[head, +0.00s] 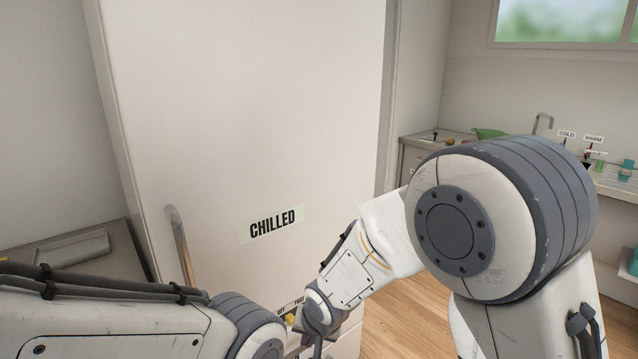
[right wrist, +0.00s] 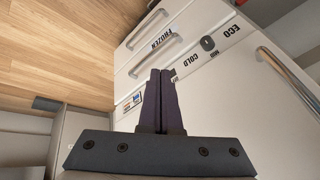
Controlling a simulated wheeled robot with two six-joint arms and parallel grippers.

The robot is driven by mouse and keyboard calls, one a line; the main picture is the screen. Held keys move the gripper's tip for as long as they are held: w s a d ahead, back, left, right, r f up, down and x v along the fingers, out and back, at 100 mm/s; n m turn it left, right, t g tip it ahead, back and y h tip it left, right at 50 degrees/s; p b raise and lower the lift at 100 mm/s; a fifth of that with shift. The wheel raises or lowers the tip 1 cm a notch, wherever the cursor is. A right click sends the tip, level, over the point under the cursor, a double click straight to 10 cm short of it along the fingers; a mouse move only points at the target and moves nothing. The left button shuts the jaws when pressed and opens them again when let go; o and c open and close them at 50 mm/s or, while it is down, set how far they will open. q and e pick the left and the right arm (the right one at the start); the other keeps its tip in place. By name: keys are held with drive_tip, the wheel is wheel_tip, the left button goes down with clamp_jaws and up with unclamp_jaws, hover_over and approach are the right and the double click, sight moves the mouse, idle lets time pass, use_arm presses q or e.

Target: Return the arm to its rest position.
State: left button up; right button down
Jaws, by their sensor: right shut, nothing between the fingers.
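My right arm (head: 455,235) comes in from the right in the head view and reaches down and left across the front of the fridge. Its gripper is hidden low in that view. In the right wrist view my right gripper (right wrist: 160,76) is shut, its two dark fingers together and empty. Beyond the fingers are the fridge's lower front and a dark knob (right wrist: 208,43) among the ECO, MID and COLD labels. The fingers look apart from the knob, but the distance is hard to judge. My left arm (head: 110,318) crosses the lower left; its gripper is out of view.
The tall white fridge door (head: 250,120), marked CHILLED, looks closed, with a metal bar handle (head: 180,245). A drawer marked FROZEN (right wrist: 158,46) has a bar handle. A grey counter (head: 50,250) stands left. A sink counter with a green bowl (head: 488,133) stands back right. Wooden floor (head: 400,310) is clear.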

drive_tip(key=s+d+r+n+g+p, duration=0.1)
drive_tip(key=s+d+r+n, duration=0.1)
drive_tip(key=s, duration=0.6)
drive_tip(key=s+d+r+n+g+p, duration=0.2)
drive_tip(key=s+r+n, duration=0.2)
drive_tip(key=s+r, duration=0.2)
drive_tip(key=s+d+r+n+g+h+p, duration=0.1)
drive_tip(key=s+d+r+n, duration=0.2)
drive_tip(key=s, duration=0.7)
drive_tip(key=shift+s+r+g, duration=0.35)
drive_tip(key=shift+r+g, duration=0.05)
drive_tip(key=shift+r, duration=0.45)
drive_tip(key=shift+a, duration=0.1)
